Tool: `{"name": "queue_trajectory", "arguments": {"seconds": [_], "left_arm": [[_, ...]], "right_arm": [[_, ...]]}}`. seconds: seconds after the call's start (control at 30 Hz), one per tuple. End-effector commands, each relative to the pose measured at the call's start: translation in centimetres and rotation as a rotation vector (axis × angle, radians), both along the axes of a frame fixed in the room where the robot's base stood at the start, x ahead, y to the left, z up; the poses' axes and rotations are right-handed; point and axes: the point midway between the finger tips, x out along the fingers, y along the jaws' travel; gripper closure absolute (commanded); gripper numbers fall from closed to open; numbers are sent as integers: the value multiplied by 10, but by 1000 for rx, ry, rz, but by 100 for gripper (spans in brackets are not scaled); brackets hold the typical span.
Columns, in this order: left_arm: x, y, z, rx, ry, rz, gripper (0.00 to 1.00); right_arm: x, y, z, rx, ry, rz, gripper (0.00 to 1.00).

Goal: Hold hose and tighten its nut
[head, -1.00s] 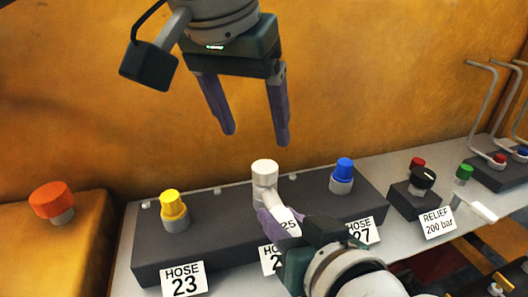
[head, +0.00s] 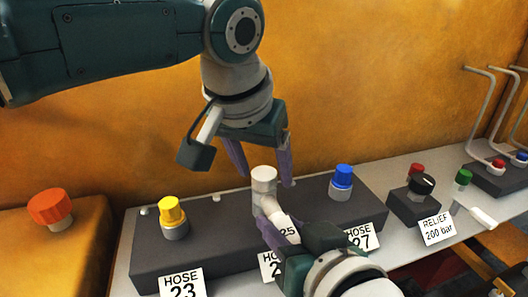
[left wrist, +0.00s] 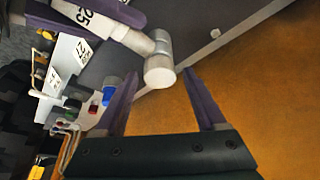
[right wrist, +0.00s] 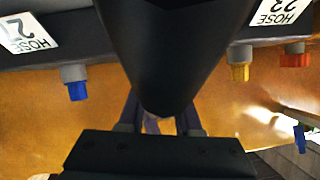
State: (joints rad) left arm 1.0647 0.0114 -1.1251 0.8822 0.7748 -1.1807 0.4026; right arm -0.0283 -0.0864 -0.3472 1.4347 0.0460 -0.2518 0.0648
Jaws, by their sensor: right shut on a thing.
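The hose (head: 283,228) is a pale elbowed fitting with a "25" tag, standing at the middle of the dark manifold block (head: 215,250). Its white round nut (head: 264,174) is at the top of the elbow; it also shows in the left wrist view (left wrist: 159,72). My right gripper (head: 270,230) is shut on the hose just below the elbow. My left gripper (head: 264,178) is open and points down, its fingers on either side of the nut in the head view. In the left wrist view the nut lies just beyond the fingertips, apparently untouched. In the right wrist view a large dark shape hides the grasp.
A yellow-capped port (head: 173,215) stands left of the hose and a blue-capped port (head: 341,182) right. An orange cap (head: 50,207) is at far left. An orange wall rises behind.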

Motion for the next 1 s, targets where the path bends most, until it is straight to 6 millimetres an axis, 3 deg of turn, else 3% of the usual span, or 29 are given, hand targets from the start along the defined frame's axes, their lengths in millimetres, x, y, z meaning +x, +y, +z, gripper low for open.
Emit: {"name": "queue_trajectory", "arguments": {"seconds": [0.07, 0.6, 1.0], "left_arm": [[0, 0, 0, 0, 0, 0, 38], [0, 0, 0, 0, 1, 1, 99], [0, 1, -1, -2, 2, -46, 100]], "right_arm": [[-3, -1, -6, -7, 17, 1, 100], [-3, -1, -6, -7, 17, 1, 100], [-3, -1, -6, -7, 17, 1, 100]]}}
